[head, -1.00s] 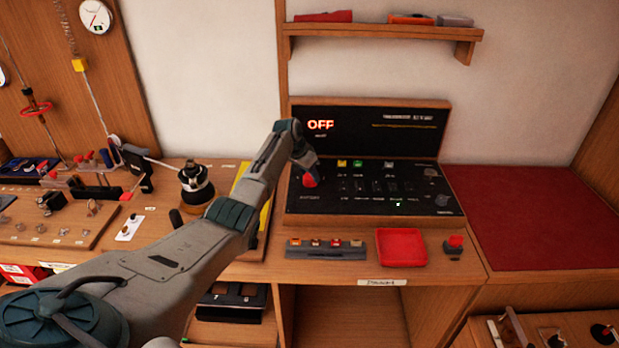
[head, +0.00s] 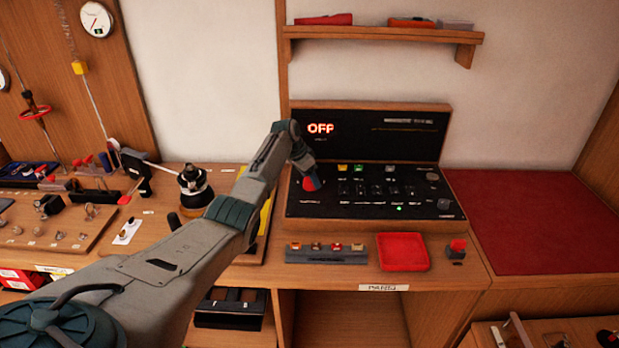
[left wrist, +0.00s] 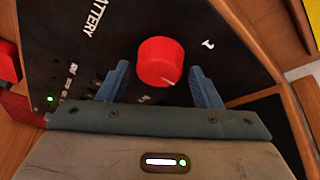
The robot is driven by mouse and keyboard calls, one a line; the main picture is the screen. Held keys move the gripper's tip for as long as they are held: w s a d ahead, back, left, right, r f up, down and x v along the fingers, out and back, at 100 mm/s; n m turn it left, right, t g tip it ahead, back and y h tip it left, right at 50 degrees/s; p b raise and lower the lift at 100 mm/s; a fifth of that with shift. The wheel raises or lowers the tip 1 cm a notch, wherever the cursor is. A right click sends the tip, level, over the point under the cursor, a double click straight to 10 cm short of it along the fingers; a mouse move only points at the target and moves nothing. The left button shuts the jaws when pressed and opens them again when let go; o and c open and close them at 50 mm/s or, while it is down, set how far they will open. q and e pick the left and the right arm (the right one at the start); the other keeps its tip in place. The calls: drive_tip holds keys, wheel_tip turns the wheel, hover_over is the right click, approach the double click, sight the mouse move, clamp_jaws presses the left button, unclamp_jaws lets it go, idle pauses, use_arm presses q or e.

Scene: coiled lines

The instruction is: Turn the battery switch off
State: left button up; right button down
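The battery switch is a round red knob (left wrist: 160,62) with a short white pointer mark, on a black panel beside the word BATTERY and a "1". In the head view the red knob (head: 312,184) shows at the left of the console panel (head: 370,210), partly covered by my left gripper (head: 306,165). In the left wrist view my left gripper (left wrist: 157,72) is open, one blue finger on each side of the knob, with gaps visible between fingers and knob. The console's display (head: 320,128) reads OFF in red letters. My right gripper is not in view.
Small switches fill the panel right of the knob. A red mat (head: 530,220) is bare at right. A shelf (head: 380,34) hangs above.

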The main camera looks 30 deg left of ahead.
use_arm(q)
drive_tip(key=shift+o, duration=0.3)
drive_tip(key=shift+a+r, duration=0.1)
drive_tip(key=shift+r, duration=0.15)
drive_tip(key=b+v, duration=0.2)
drive_tip(key=v, duration=0.8)
drive_tip(key=shift+b, duration=0.35)
drive_tip(key=shift+s+r, duration=0.15)
drive_tip(key=shift+r, duration=0.05)
